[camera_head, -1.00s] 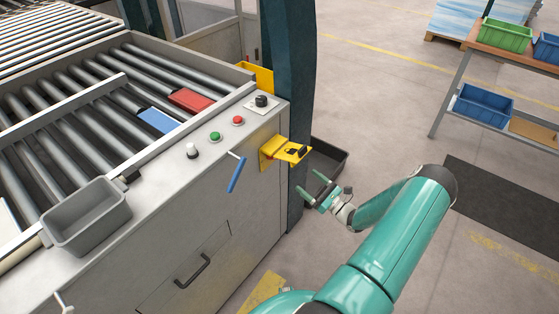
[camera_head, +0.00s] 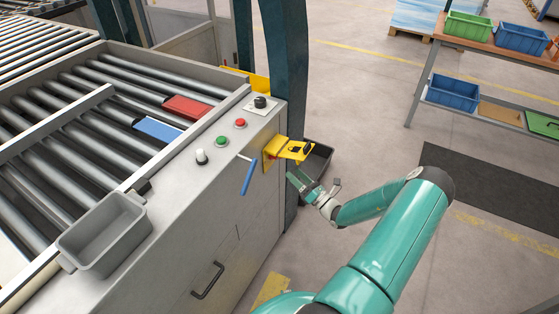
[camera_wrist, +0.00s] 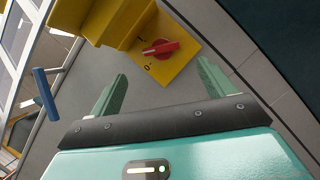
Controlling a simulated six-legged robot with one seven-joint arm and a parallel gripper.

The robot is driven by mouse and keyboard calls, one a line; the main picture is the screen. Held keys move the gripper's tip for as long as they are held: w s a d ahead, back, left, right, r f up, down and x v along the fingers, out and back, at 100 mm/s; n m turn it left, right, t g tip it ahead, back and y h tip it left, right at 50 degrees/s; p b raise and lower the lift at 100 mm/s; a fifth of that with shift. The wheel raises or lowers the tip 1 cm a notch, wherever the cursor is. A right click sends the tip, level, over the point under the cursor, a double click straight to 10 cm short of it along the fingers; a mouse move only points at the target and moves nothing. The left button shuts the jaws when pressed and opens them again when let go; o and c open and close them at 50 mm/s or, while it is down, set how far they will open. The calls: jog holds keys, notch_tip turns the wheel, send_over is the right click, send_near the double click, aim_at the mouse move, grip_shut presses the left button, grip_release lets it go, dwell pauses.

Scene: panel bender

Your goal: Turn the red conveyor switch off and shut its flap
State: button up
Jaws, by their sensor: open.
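The red conveyor switch (camera_wrist: 160,47) is a rotary knob on a yellow plate (camera_wrist: 172,73) in the wrist view. Its pale pointer mark faces left in that picture; small marks sit beside it, and I cannot tell which setting it is on. The yellow flap (camera_wrist: 110,18) stands out from the plate, open, with the knob uncovered. In the head view the flap (camera_head: 291,148) juts from the cabinet's side and hides the knob. My gripper (camera_wrist: 160,84) is open and empty, its fingers facing the panel just short of the plate. In the head view my gripper (camera_head: 303,184) is below the flap.
A blue-handled lever (camera_head: 248,177) sticks out left of the flap and also shows in the wrist view (camera_wrist: 46,95). A dark post (camera_head: 287,80) stands behind. A dark bin (camera_head: 318,160) is on the floor beyond. The cabinet top has buttons and a grey tray (camera_head: 105,235).

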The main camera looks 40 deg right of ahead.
jog(key=d+x, duration=0.1)
jog(key=x, duration=0.8)
jog(key=shift+a, duration=0.4)
jog(key=c, duration=1)
